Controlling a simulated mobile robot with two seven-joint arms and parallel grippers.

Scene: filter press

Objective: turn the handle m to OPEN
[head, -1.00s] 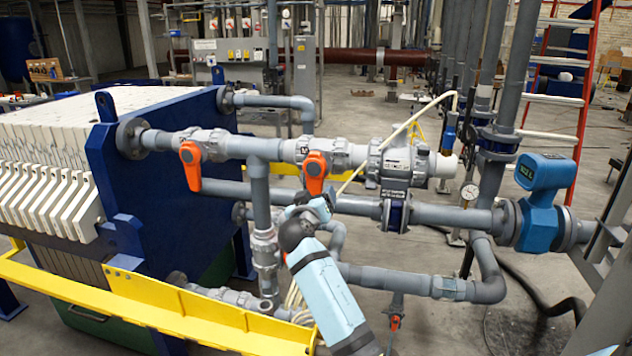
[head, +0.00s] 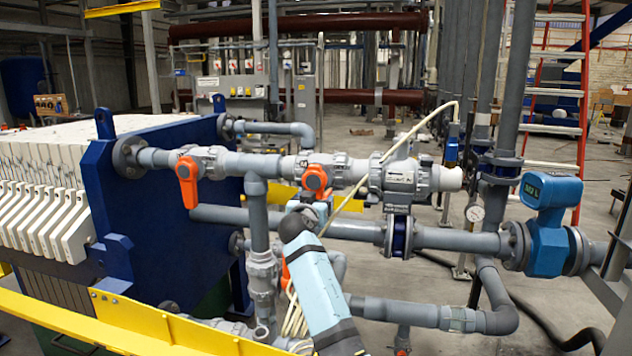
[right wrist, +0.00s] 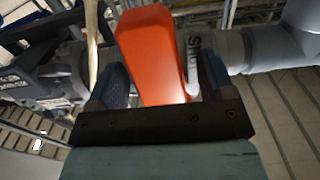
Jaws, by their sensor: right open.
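The middle orange handle (head: 316,178) sits on the grey valve of the upper pipe and hangs roughly downward. A similar orange handle (head: 187,182) hangs down on the valve to its left. I cannot read a letter m on either one. My right gripper (head: 314,207) is just below the middle handle, partly hidden by its own wrist. In the right wrist view an orange handle (right wrist: 155,55) stands between the open fingers of the right gripper (right wrist: 160,80). A gap shows on the right side; contact on the left is unclear. My left gripper is not in view.
A grey check valve (head: 405,178) is right of the middle handle, with a thin pale hose (head: 352,192) slanting past it. A lower pipe (head: 340,229) runs beneath. More orange (head: 285,268) shows behind my forearm. A yellow rail (head: 150,318) crosses the lower left.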

